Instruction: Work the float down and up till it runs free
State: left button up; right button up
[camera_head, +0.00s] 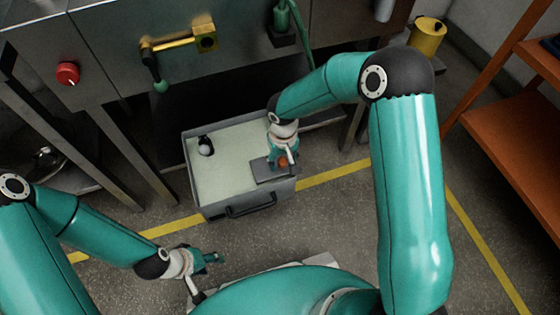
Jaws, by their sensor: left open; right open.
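A grey open box (188,165) with a pale inside stands on the floor, its handle towards me. A small orange-red round piece (284,163), which may be the float, shows by a grey plate (265,170) at the box's near right corner. My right gripper (284,158) is open and pointed down right at this piece. I cannot tell whether it touches it, as the fingers partly hide it. A small black and white piece (205,147) is at the box's far left. My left gripper (212,258) is open and empty, low over the floor in front of the box.
A steel bench with a red knob (67,74) and a brass valve with a lever (180,43) stands behind the box. An orange shelf (510,110) is at the right. A yellow canister (427,35) stands at the back. Yellow lines (335,173) cross the floor.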

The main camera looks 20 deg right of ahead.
grip_shut()
dwell(0.3)
notch_tip(320, 180, up, 6)
jog(key=p, duration=0.3)
jog(key=shift+f, duration=0.15)
jog(key=shift+w, duration=0.1)
jog(key=shift+c, duration=0.3)
grip_release()
jog(key=shift+o, duration=0.3)
jog(key=shift+f, duration=0.1)
